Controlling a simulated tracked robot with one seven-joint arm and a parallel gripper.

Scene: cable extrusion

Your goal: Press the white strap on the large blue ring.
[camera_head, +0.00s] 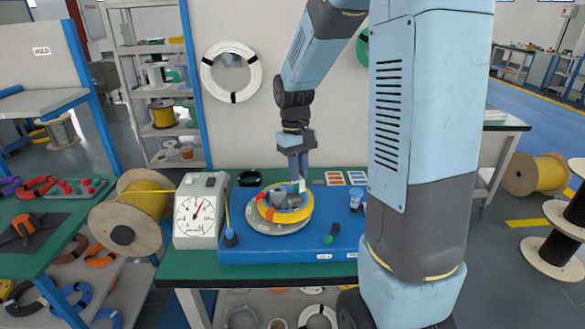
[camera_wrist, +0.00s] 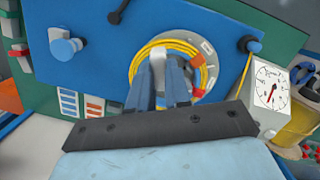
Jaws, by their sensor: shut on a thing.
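A yellow cable coil (camera_head: 275,208) lies on the grey turntable (camera_head: 278,228) of a blue machine; the coil also shows in the wrist view (camera_wrist: 205,62). I see no large blue ring on the turntable. My gripper (camera_head: 298,178) points down over the coil's far edge. Its blue fingers (camera_wrist: 160,62) are shut on a small white piece, seemingly the white strap (camera_wrist: 158,68), at the coil's edge. The fingers hide part of the coil and most of the strap. I cannot tell whether the strap touches the cable.
The blue machine bed (camera_head: 250,255) stands on a green table. A dial gauge (camera_head: 197,212) and a yellow cable spool (camera_head: 140,205) are to the left. Blue coils (camera_head: 70,300) lie on a low shelf.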

